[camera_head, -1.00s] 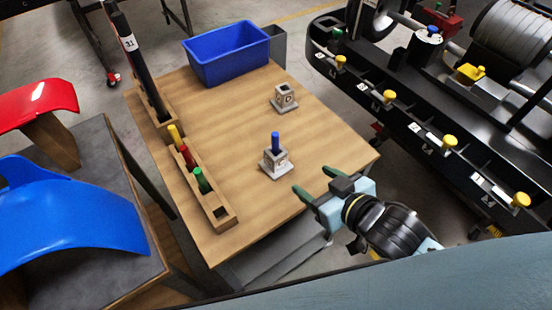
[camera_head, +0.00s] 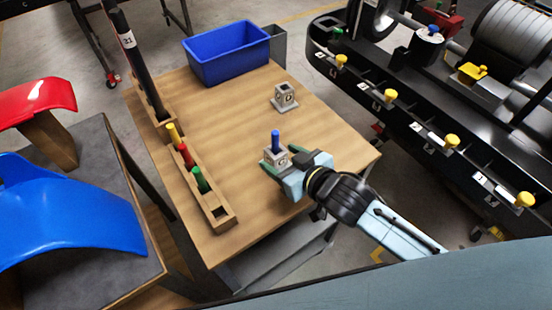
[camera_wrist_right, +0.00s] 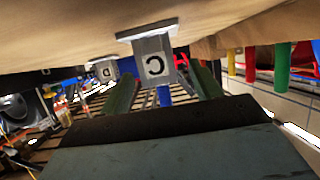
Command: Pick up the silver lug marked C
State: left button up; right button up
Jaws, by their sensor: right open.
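The silver lug marked C (camera_wrist_right: 155,60) is a square grey block on a flat base plate, with its letter facing the right wrist camera, which sees the scene upside down. In the head view this lug (camera_head: 271,157) stands upright on the wooden table, with a blue peg (camera_head: 275,138) sticking up from its top. My right gripper (camera_head: 279,158) is open, with its green fingers on either side of the lug. The fingers (camera_wrist_right: 164,88) also flank the blue peg in the wrist view. I cannot tell whether they touch the lug. My left gripper is not in view.
A second silver lug (camera_head: 285,98) stands farther back on the table (camera_head: 225,125). A blue bin (camera_head: 228,62) is at the back. A wooden rack (camera_head: 218,212) with yellow, red and green pegs runs along the left edge. A black kart frame (camera_head: 420,140) is at right.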

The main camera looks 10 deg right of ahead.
aim_at(282, 158)
jog(key=x, duration=0.3)
jog(key=shift+w, duration=0.15)
jog(key=shift+c, duration=0.3)
jog(key=c, duration=1.2)
